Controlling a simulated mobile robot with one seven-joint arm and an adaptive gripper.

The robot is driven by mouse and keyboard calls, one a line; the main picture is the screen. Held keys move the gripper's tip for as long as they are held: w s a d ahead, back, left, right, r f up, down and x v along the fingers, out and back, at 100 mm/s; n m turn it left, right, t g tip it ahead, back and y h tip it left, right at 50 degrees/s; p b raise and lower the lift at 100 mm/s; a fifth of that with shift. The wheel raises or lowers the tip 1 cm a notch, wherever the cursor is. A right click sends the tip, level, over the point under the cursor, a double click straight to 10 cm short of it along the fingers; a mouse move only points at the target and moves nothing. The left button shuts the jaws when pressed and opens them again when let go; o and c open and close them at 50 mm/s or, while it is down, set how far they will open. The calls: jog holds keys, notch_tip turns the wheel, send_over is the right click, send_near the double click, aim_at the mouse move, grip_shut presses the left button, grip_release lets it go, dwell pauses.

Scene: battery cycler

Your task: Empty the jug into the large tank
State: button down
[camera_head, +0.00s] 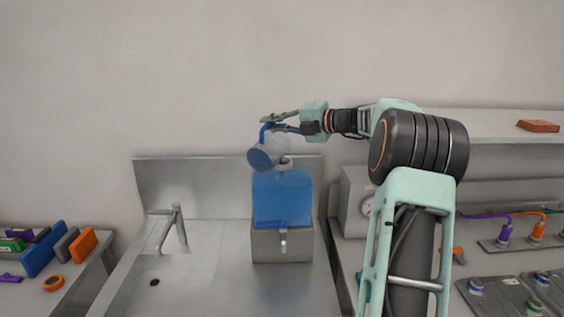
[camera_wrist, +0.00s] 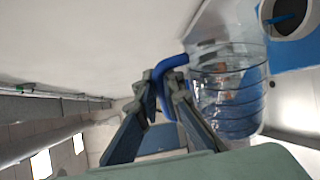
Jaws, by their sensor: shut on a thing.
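The jug (camera_head: 267,150) is a clear vessel with a blue handle and a blue lower end. It is held tilted in the air above the large tank (camera_head: 282,198), a blue tank on a grey base with a tap at its front. My gripper (camera_head: 270,124) is shut on the jug's handle. In the wrist view, the fingers (camera_wrist: 165,92) close around the blue handle, and the clear ribbed jug body (camera_wrist: 228,92) hangs to their right. The tank's round opening (camera_wrist: 290,18) shows at the upper right, close to the jug. I cannot tell how much liquid the jug holds.
The tank stands on a steel sink counter (camera_head: 215,285) with a faucet (camera_head: 178,225) to its left. A grey box with a gauge (camera_head: 356,190) stands to its right. A wall shelf (camera_head: 490,122) lies behind my arm. Coloured items sit on the far-left bench.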

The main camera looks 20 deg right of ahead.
aim_at(260, 145)
jog(key=shift+w+d+r+m, duration=0.3)
jog(key=shift+w+d+m, duration=0.2)
jog(key=shift+d+m, duration=0.15)
jog(key=shift+w+d, duration=0.1)
jog(key=shift+d, duration=0.05)
jog(key=shift+s+a+f+n, duration=0.15)
jog(key=shift+s+a+n, duration=0.25)
jog(key=shift+a, duration=0.15)
jog(key=shift+s+a+f+n, duration=0.15)
jog(key=shift+s+a+n, duration=0.25)
jog(key=shift+a, duration=0.1)
jog(key=shift+f, duration=0.15)
jog(key=shift+s+a+f+n, duration=0.15)
jog(key=shift+s+a+n, duration=0.1)
jog(key=shift+s+a, duration=0.15)
jog(key=shift+s+a+f+n+t+h, duration=0.3)
jog(key=shift+s+a+f+n, duration=0.25)
jog(key=shift+a, duration=0.25)
jog(key=shift+f+b, duration=0.25)
jog(key=shift+b, duration=0.55)
jog(key=b, duration=0.1)
jog(key=n+b, duration=0.1)
jog(key=b, duration=0.1)
jog(key=shift+s+a+f, duration=0.2)
jog(key=shift+a+f, duration=0.05)
jog(key=shift+a, duration=0.1)
jog(key=s+a+n+b, duration=0.1)
jog(key=b, duration=0.6)
jog(key=shift+a+n, duration=0.15)
jog(key=shift+n, duration=0.1)
